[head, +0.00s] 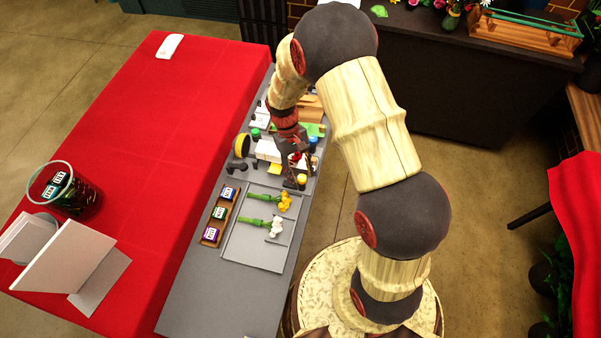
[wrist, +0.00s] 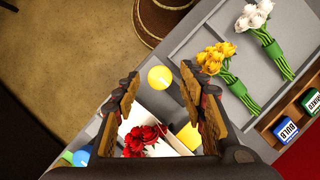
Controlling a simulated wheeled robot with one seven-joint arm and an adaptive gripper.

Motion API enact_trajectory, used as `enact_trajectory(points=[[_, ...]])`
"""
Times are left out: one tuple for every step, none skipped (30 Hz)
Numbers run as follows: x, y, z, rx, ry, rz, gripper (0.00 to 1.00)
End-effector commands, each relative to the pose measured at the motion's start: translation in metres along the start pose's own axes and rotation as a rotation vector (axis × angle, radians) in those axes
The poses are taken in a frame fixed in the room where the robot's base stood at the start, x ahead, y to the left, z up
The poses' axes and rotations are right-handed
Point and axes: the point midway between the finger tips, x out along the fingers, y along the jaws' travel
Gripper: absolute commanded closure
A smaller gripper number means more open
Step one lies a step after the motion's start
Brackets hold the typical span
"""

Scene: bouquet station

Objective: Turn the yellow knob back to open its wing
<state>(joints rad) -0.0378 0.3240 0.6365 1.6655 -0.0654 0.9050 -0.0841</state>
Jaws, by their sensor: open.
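The yellow knob (wrist: 160,77) shows as a round cap in the wrist view, at the edge of the grey station. In the head view it is a small yellow cap (head: 302,179) beside my gripper (head: 292,182). In the wrist view my open gripper (wrist: 161,82) has a finger on either side of the knob, with gaps showing between; I cannot tell how far below the tips the knob lies. A yellow pad (wrist: 189,136) and a white panel (wrist: 165,127) lie by red roses (wrist: 143,140) between the fingers. I cannot make out the wing's position for certain.
A blue knob (wrist: 81,157) is at lower left in the wrist view. Yellow flowers (wrist: 220,61) and white flowers (wrist: 256,15) lie in a grey tray beside a brown rack (head: 211,233) of labelled blocks. A red-covered table (head: 140,130) adjoins the station.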

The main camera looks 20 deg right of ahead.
Motion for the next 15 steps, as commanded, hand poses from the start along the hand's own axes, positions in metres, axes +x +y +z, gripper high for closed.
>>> enact_trajectory(points=[[0.0, 0.0, 0.0, 0.0, -0.001, 0.0, 0.58], [0.0, 0.0, 0.0, 0.0, -0.001, 0.0, 0.58], [0.0, 0.0, 0.0, 0.0, -0.001, 0.0, 0.58], [0.0, 0.0, 0.0, 0.0, -0.001, 0.0, 0.58], [0.0, 0.0, 0.0, 0.0, -0.001, 0.0, 0.58], [0.0, 0.0, 0.0, 0.0, -0.001, 0.0, 0.58], [0.0, 0.0, 0.0, 0.0, -0.001, 0.0, 0.58], [-0.001, 0.0, 0.0, 0.0, 0.0, 0.0, 0.58], [-0.004, 0.0, 0.0, 0.0, 0.0, 0.0, 0.58], [-0.006, 0.0, 0.0, 0.0, 0.0, 0.0, 0.58], [-0.009, 0.0, 0.0, 0.0, 0.0, 0.0, 0.58], [-0.014, 0.0, 0.0, 0.0, 0.001, 0.0, 0.58], [-0.019, 0.0, -0.001, 0.0, 0.002, 0.0, 0.58], [-0.024, 0.0, -0.001, 0.0, 0.002, 0.0, 0.58], [-0.032, 0.0, -0.001, 0.0, 0.003, 0.0, 0.58]])
